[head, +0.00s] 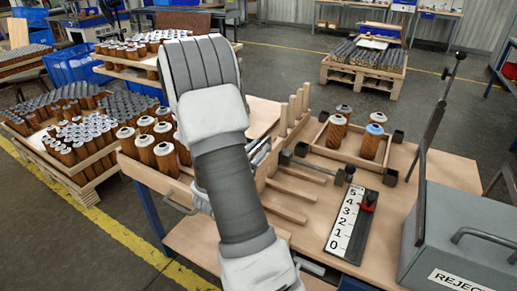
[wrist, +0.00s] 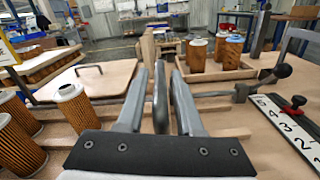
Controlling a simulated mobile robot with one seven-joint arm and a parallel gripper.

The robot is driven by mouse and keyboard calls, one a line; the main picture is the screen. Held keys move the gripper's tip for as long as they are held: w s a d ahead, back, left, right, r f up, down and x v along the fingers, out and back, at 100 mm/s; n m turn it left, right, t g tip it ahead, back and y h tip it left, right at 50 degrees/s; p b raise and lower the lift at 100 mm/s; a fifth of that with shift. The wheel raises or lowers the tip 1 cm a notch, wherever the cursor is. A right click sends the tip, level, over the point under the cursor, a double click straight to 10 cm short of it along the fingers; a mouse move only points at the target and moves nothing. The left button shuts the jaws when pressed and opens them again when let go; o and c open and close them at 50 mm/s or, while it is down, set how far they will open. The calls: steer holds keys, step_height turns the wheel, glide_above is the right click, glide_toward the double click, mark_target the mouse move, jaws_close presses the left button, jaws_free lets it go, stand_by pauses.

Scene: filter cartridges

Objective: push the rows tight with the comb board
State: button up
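My gripper (wrist: 160,78) is low over the workbench, mostly hidden behind my arm in the head view. In the wrist view its two grey fingers are apart. A dark grey upright bar (wrist: 160,100) stands between them, with a narrow gap on each side; I cannot tell what it belongs to. Several upright wooden pegs (head: 295,107) stand in a row just beyond the gripper, perhaps the comb board; they show end-on in the wrist view (wrist: 148,47). Brown pleated cartridges with pale caps (head: 147,147) stand at the bench's left; some also show in the wrist view (wrist: 75,106).
Wooden strips (head: 289,191) lie across the bench. To the right are a metal rod (head: 312,168), a numbered scale (head: 350,222) with a red slider and a grey reject box (head: 462,235). A wooden tray (head: 335,156) holds several cartridges, one blue-capped. Loaded pallets stand left.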

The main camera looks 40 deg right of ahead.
jaws_close()
stand_by(1.2)
